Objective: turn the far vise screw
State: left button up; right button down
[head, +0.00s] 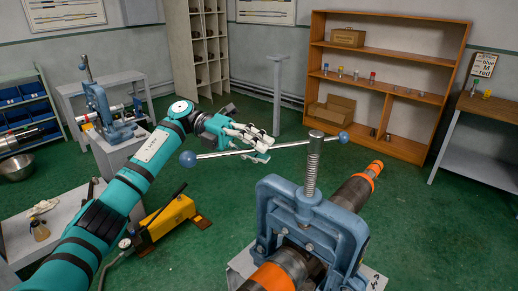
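The nearer vise (325,225) is a blue frame with an upright threaded screw (312,170) and a crossbar handle (292,146) with blue ball ends. It stands over a dark pipe (357,187) with orange bands. My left gripper (262,146) is at the left half of that crossbar, with fingers above and below it in the picture. I cannot tell whether they touch or close on the bar. The farther vise (101,108), also blue with its own upright screw (86,66), stands at the back left, away from the gripper. My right gripper is not in view.
A grey post (277,95) stands behind the gripper. A wooden shelf (440,55) and a side bench (490,108) are at the right. Green floor (430,215) is open between.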

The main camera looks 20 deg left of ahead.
pick_arm(q)
jog(key=shift+o, duration=0.7)
jog(key=w+a+r, duration=0.1)
jog(key=a, duration=1.1)
jog(key=shift+w+r, duration=0.3)
